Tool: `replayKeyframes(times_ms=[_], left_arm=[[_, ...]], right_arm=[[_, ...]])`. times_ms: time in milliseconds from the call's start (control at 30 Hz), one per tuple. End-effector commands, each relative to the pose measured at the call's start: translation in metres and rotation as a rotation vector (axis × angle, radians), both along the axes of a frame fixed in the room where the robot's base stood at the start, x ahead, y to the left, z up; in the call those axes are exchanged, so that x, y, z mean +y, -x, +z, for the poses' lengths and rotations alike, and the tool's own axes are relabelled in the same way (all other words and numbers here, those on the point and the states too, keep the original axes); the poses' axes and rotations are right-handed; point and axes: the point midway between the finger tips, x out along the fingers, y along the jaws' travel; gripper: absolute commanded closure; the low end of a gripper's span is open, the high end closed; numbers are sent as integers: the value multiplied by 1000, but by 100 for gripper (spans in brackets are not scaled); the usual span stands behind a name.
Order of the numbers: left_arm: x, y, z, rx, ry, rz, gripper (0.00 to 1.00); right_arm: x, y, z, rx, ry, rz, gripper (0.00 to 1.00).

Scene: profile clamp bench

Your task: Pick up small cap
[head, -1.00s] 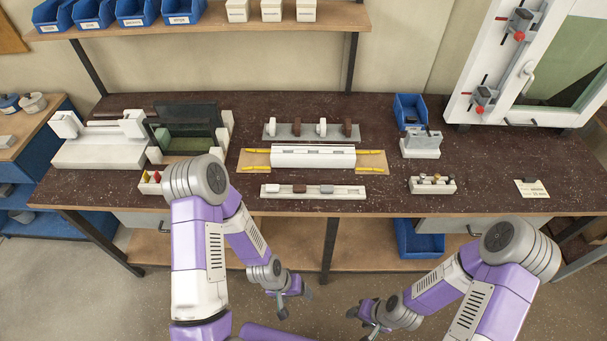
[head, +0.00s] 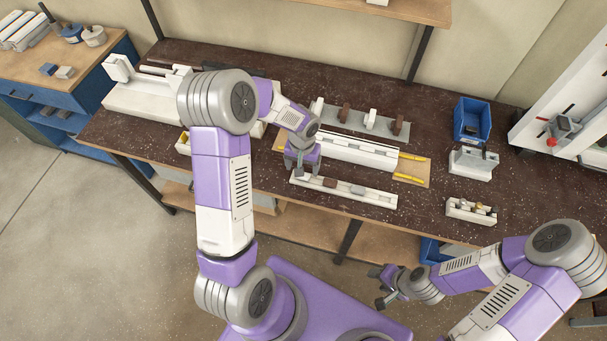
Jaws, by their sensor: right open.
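A narrow white tray (head: 380,198) lies along the bench's front edge. A brown cap-like piece (head: 330,182) and a grey one (head: 357,190) sit in it. I cannot tell which piece is the small cap. My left gripper (head: 302,172) points down over the tray's left end and hides part of it. Whether its jaws are open, or hold anything, is unclear. My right gripper (head: 382,287) is open and empty, in front of the bench and well away from the tray.
Behind the tray lies a white profile (head: 355,152) on a wooden base with yellow strips. A grey rail (head: 385,125) with upright brown and white pieces stands behind it. A blue bin (head: 472,120), a white block fixture (head: 474,163) and a small holder (head: 470,210) stand at right.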

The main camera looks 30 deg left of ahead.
Motion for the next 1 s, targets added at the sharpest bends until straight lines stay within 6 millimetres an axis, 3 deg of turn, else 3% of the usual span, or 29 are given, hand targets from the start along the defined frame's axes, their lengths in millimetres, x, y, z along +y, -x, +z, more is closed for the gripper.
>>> replayKeyframes(times_ms=[200,533,900,1000], left_arm=[[-1,2,-34,3,2,-2,21],[-1,2,-40,1,2,-1,23],[-1,2,-40,1,2,-1,80],[-1,2,-40,1,2,-1,81]], right_arm=[[0,0,-1,-1,0,0,50],[0,0,-1,-1,0,0,50],[0,0,-1,-1,0,0,50],[0,0,-1,-1,0,0,50]])
